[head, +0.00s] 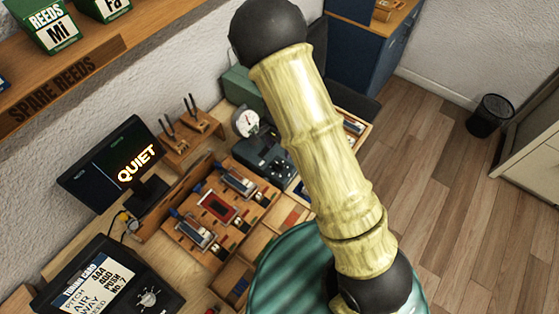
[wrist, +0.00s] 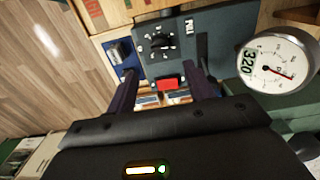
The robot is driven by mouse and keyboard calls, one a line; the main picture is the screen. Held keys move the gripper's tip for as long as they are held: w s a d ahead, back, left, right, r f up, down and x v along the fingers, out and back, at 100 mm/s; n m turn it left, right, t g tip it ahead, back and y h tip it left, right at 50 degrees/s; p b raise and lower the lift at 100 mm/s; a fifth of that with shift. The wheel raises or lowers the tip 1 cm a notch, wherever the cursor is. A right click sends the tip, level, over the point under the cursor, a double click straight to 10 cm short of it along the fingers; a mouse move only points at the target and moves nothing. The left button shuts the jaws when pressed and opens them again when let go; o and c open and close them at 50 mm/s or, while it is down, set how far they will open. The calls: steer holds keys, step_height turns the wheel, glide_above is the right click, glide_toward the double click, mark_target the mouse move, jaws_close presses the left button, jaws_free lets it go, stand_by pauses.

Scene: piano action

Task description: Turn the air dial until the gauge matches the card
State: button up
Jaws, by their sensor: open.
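The air dial (wrist: 160,42) is a black knob with marks around it on a dark blue-grey box. In the head view the box (head: 262,150) stands on the bench, partly behind my arm. The round white gauge (wrist: 277,63) has a red needle and a readout that looks like 320; it also shows in the head view (head: 245,122). The tuning card (head: 97,286) is on a dark panel at lower left; its air value is too small to read surely. My gripper (wrist: 165,78) is open, its fingers apart below the dial and not around it. My arm hides it in the head view.
A red block-like part (wrist: 170,83) shows between my fingers. A QUIET screen (head: 118,165) and a wooden tray of reed parts (head: 215,205) lie left of the box. A shelf of reed boxes (head: 70,75) hangs above.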

mark_target(279, 164)
step_height(279, 164, down, 10)
steer(key=shift+r+p, duration=0.15)
steer(key=shift+p, duration=0.7)
steer(key=c, duration=1)
